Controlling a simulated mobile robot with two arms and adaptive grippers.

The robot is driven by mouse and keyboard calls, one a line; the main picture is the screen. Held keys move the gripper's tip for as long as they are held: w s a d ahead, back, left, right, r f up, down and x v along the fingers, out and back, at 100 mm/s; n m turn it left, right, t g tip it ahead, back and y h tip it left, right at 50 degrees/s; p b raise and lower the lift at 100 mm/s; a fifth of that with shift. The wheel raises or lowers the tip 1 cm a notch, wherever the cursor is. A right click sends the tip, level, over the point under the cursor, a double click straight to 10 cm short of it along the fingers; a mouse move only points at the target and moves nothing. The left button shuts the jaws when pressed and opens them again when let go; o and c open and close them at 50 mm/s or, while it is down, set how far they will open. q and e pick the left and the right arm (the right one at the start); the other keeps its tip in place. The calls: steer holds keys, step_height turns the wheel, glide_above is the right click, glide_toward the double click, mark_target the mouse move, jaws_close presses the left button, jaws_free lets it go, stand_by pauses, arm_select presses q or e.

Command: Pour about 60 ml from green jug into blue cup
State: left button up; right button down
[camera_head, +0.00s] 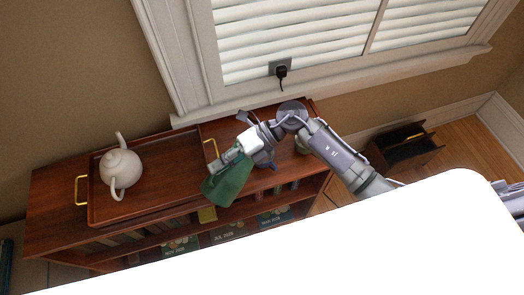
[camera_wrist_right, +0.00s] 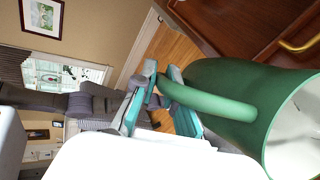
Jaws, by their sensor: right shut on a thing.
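The green jug (camera_head: 230,180) is held over the front edge of the wooden bookcase, left of my right gripper (camera_head: 250,147). In the right wrist view, my right gripper (camera_wrist_right: 162,84) is shut on the handle of the jug (camera_wrist_right: 228,98). The jug's round mouth faces right there and shows a pale inside. The jug looks tilted in the head view, but its exact angle is hard to tell. No liquid can be made out. My left gripper is not in view.
A white teapot (camera_head: 120,167) stands on a wooden tray (camera_head: 160,205) with brass handles, on the bookcase top (camera_head: 50,205) at left. Shelves with books lie below. A window (camera_head: 290,40) and a socket with a black plug (camera_head: 281,71) are behind. A dark wooden rack (camera_head: 408,150) stands at right.

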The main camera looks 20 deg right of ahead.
steer(key=shift+w+d+r+y+b, duration=0.2)
steer(key=shift+w+d+y+b, duration=0.25)
steer(key=shift+b, duration=0.25)
stand_by(1.6)
steer(key=shift+s+a+r+p, duration=0.1)
steer(key=shift+s+r+p, duration=0.1)
steer(key=shift+p, duration=0.15)
steer(key=h+p, duration=0.1)
steer(key=s+a+p, duration=0.1)
steer(key=p, duration=0.1)
steer(key=a+h+p, duration=0.1)
steer(key=p, duration=0.1)
steer(key=shift+s+a+n+t+h, duration=0.2)
steer(key=shift+s+n+t+h, duration=0.1)
steer(key=shift+t+h, duration=0.1)
steer(key=shift+f, duration=0.3)
steer(key=shift+a+r+h+p, duration=0.1)
steer(key=shift+a+h+p, duration=0.2)
steer(key=shift+p, duration=0.4)
steer(key=shift+s, duration=0.1)
steer(key=shift+f, duration=0.2)
